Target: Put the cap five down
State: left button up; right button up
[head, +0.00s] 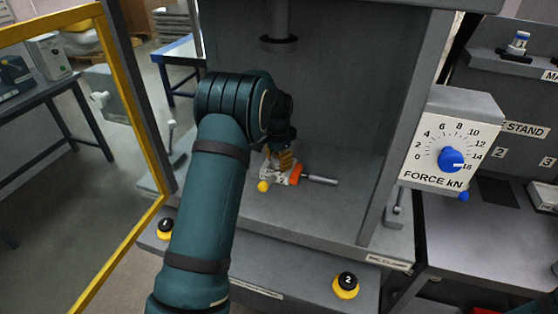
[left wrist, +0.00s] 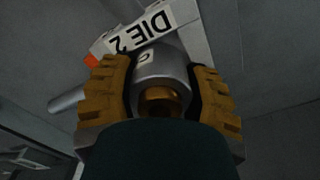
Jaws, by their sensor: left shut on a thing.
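My left gripper (head: 281,160) is down inside the press bay, its yellow fingers at a white die block (head: 295,174). In the left wrist view the gripper (left wrist: 160,92) is shut on a silver round piece (left wrist: 160,62) with a bronze-coloured centre. It may be the cap; its small mark is not readable as a five. The die block (left wrist: 145,28), labelled DIE 2, lies right beyond it. Whether the two touch is hidden. A grey rod (head: 321,180), an orange part (head: 295,175) and a yellow knob (head: 263,186) are at the block. My right gripper is not in view.
The press ram (head: 278,44) hangs above the bay. A yellow-framed door (head: 140,120) stands open at left. Buttons 1 (head: 166,228) and 2 (head: 346,285) are on the front ledge. A force dial (head: 451,160) is at right. The bay floor (head: 320,215) is otherwise clear.

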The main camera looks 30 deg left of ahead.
pick_arm(q)
jog(key=o, duration=1.3)
jog(key=shift+r+p, duration=0.85)
jog(key=shift+r, duration=3.05)
